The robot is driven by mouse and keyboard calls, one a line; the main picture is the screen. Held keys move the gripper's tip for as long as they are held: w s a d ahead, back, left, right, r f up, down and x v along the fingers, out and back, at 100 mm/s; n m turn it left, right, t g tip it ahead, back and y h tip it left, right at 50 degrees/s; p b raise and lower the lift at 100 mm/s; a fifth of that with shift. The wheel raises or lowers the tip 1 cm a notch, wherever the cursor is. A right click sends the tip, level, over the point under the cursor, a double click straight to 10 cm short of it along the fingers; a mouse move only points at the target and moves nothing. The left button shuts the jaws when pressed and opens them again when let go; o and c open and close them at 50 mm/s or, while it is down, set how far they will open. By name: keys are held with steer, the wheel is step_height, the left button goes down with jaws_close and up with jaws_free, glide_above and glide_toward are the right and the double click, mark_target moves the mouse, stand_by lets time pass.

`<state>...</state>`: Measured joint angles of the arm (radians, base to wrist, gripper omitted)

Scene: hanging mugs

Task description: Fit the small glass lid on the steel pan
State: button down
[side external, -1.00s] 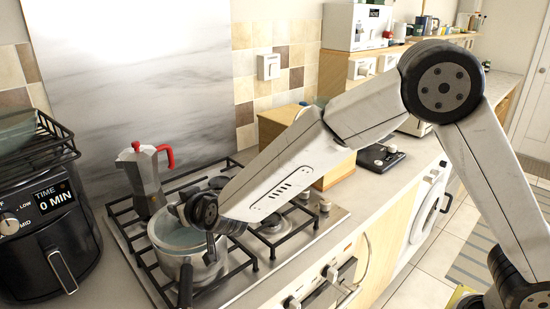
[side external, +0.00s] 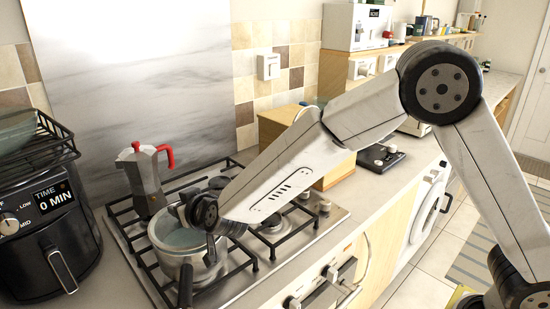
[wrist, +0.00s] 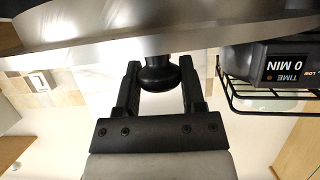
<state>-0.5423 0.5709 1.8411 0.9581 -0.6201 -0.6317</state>
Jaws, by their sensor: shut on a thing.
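The steel pan (side external: 176,267) stands on the hob with its dark handle towards the camera. The small glass lid (side external: 172,236) shows as a pale bluish disc over the pan's mouth, level or nearly so. I cannot tell whether its rim is fully seated. In the wrist view, my gripper (wrist: 160,92) is shut on the lid's black knob (wrist: 158,76), with a finger on either side. In the side view, my wrist covers the right part of the lid, and the fingers are mostly hidden.
A moka pot (side external: 146,181) with a red handle stands close behind the pan. A black air fryer (side external: 45,235) is at the left, with a rack holding a glass dish (side external: 14,130). A wooden box (side external: 335,170) sits right of the hob.

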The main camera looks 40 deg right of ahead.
mark_target(204, 239)
steer(key=shift+f, duration=0.65)
stand_by(0.8)
jaws_free()
steer(key=shift+s, duration=0.1)
steer(key=shift+v, duration=3.85)
steer(key=shift+d+f, duration=0.15)
steer(key=shift+d, duration=0.25)
steer(key=s+d+f+g, duration=0.4)
steer(key=s+d+g, duration=0.1)
steer(key=s+d, duration=0.4)
steer(key=s+d+f+g, duration=0.4)
steer(key=s+d, duration=0.6)
steer(key=d, duration=0.3)
steer(key=shift+d+f+g, duration=0.15)
steer(key=shift+f+g, duration=0.2)
steer(key=shift+g, duration=0.55)
